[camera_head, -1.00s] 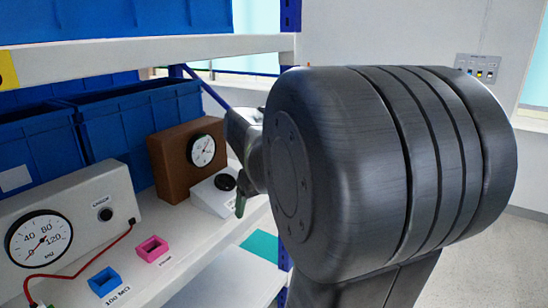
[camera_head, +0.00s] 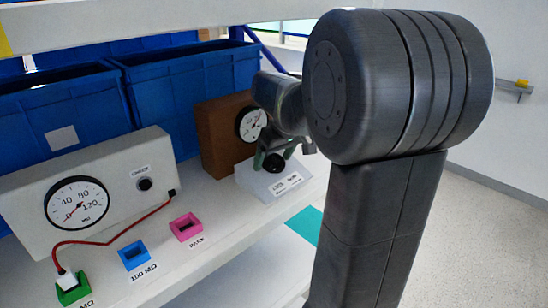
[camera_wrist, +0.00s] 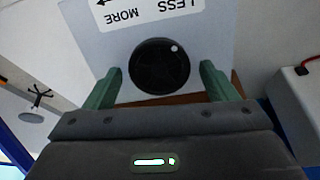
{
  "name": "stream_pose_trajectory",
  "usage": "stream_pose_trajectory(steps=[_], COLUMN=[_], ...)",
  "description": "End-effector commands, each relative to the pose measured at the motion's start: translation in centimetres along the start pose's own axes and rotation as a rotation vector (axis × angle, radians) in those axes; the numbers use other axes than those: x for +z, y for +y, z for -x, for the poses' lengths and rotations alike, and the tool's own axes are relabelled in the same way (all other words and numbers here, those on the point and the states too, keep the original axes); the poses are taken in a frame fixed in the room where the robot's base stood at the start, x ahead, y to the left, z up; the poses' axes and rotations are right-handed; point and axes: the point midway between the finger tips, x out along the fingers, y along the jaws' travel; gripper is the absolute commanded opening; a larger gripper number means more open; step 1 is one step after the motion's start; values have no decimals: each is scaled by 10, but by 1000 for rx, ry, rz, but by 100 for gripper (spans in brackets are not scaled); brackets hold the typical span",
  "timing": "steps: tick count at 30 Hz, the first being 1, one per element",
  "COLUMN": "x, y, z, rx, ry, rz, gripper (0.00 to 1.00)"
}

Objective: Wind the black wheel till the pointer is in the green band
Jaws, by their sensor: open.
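The black wheel (camera_wrist: 160,66) is a round knob with a white dot near its rim, set on a pale sloped panel (camera_wrist: 222,40) lettered LESS and MORE. In the head view the wheel (camera_head: 274,163) sits in front of a brown box with a round dial (camera_head: 250,124). The dial's pointer and any green band are too small or hidden to read. My gripper (camera_wrist: 160,82) is open, with one green finger on each side of the wheel. Gaps show between the fingers and the wheel, and nothing is held.
A grey meter box (camera_head: 112,196) with a red cable stands left on the shelf (camera_head: 200,225). Green, blue (camera_head: 134,254) and pink (camera_head: 186,227) sockets lie in front of it. Blue bins (camera_head: 190,95) stand behind. A second shelf hangs above.

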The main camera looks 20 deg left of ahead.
Motion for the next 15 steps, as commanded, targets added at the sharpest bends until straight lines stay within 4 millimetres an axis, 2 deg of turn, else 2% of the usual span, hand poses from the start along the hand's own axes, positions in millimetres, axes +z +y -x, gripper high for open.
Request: stream_pose_trajectory(steps=[9, 11, 15], x=[0, 0, 0], y=[0, 0, 0], z=[-5, -5, -5], rx=[0, 0, 0], ry=[0, 0, 0], rz=[0, 0, 0], gripper=[79, 69, 42])
